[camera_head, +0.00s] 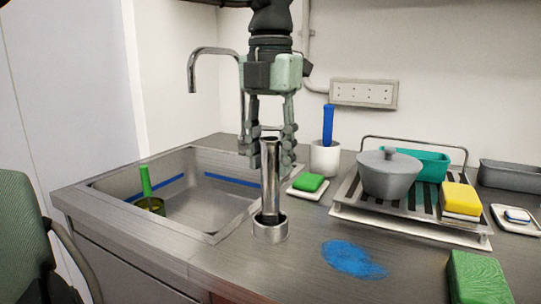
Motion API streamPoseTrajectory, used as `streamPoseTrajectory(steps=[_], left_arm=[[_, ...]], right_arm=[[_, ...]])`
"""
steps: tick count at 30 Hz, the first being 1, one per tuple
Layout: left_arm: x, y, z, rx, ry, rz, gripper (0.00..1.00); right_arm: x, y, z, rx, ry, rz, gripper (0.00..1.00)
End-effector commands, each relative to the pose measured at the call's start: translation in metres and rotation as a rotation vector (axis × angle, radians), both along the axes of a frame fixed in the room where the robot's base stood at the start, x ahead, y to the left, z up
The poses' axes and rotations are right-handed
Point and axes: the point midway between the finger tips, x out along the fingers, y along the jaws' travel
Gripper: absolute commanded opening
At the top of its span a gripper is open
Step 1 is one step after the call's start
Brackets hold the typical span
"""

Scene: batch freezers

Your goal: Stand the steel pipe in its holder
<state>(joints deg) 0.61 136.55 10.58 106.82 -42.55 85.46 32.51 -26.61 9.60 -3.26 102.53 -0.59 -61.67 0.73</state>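The steel pipe (270,180) stands upright, with its lower end inside the rim of a short round steel holder (270,232) on the counter, right of the sink. My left gripper (268,163) points down from the top of the view at the pipe's upper part. Its two fingers are apart, one on each side of the pipe, with what looks like a small gap on both sides. I cannot tell whether the fingers are level with the pipe or a little behind it. My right gripper is not in view.
A sink (200,200) with a tap (192,75) lies left. Right are a white cup (325,160) with a blue-handled tool, a green sponge (308,182) on a dish, and a drying rack (350,212) with a grey pot (390,178). A blue puddle (352,260) lies in front.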

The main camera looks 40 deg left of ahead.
Motion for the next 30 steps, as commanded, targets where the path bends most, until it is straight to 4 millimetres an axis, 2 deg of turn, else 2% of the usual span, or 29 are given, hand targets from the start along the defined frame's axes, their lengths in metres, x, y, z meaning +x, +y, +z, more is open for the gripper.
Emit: streamPoseTrajectory(steps=[1,5,30], left_arm=[[0.0,0.0,0.009,0.0,-0.001,0.0,0.38],[0.0,0.0,0.018,0.0,-0.001,0.0,0.38],[0.0,0.0,0.083,0.001,-0.002,0.001,0.38]], right_arm=[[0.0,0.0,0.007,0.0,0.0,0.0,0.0],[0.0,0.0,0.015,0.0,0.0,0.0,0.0],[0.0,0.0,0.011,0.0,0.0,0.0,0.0]])
